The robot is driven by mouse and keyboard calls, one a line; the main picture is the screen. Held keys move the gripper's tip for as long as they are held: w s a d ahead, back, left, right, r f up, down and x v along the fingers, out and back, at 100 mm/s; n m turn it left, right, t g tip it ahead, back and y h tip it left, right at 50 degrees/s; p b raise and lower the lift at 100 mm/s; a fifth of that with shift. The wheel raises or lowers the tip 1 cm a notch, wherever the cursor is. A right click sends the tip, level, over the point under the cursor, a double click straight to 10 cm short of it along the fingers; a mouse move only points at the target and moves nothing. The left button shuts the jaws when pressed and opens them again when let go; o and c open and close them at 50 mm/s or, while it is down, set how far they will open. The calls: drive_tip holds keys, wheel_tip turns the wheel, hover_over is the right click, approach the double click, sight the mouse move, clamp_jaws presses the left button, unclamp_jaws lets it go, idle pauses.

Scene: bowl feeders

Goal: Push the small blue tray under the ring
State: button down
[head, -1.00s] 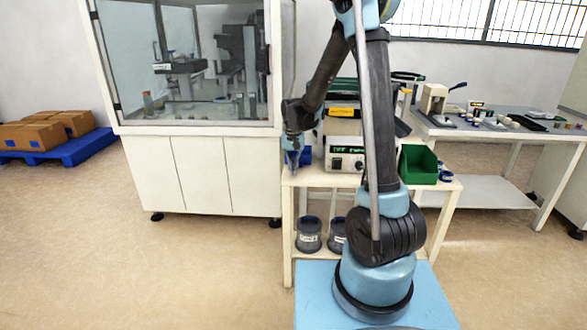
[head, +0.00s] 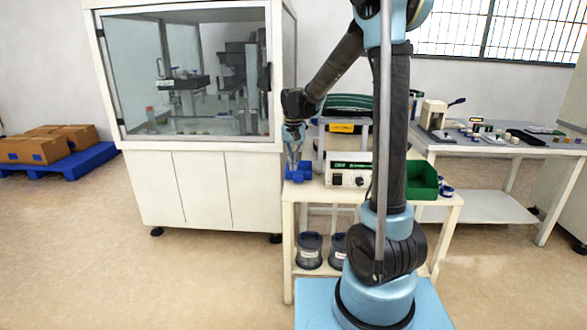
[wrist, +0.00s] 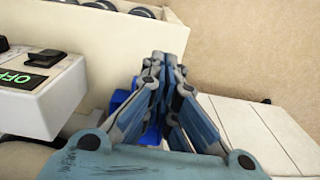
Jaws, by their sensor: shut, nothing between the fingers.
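The small blue tray (head: 300,174) sits at the left end of the white table, left of the control box. My gripper (head: 294,167) is shut and empty, pointing down at the tray and overlapping it in the head view. I cannot tell whether they touch. In the wrist view my closed fingertips (wrist: 165,58) point toward the table edge, and blue parts of the tray (wrist: 119,100) show beside and behind the fingers. I cannot make out the ring for certain in either view.
A control box (head: 348,173) with a green display stands right of the tray. A green bin (head: 423,180) is farther right. The white machine cabinet (head: 200,190) stands close on the left. Dark round containers (head: 309,250) sit on the lower shelf.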

drive_tip(key=c, duration=2.4)
unclamp_jaws()
drive_tip(key=c, duration=1.8)
unclamp_jaws()
drive_tip(key=shift+c, duration=0.2)
drive_tip(key=shift+o, duration=0.4)
drive_tip(key=shift+s+d+r, duration=0.2)
drive_tip(key=shift+s+d, duration=0.1)
drive_tip(key=shift+d, duration=0.05)
drive_tip(key=s+d+r+t, duration=0.1)
drive_tip(key=s+d, duration=0.8)
drive_tip(key=s, duration=0.2)
drive_tip(key=s+d+r+t, duration=0.1)
drive_tip(key=s+d, duration=0.7)
drive_tip(key=s, duration=0.4)
drive_tip(key=s+d+f+n, duration=0.1)
drive_tip(key=s+d+f, duration=0.2)
drive_tip(key=s+f, duration=0.3)
drive_tip(key=shift+s+d, duration=0.35)
drive_tip(key=shift+s, duration=0.7)
drive_tip(key=shift+s, duration=0.15)
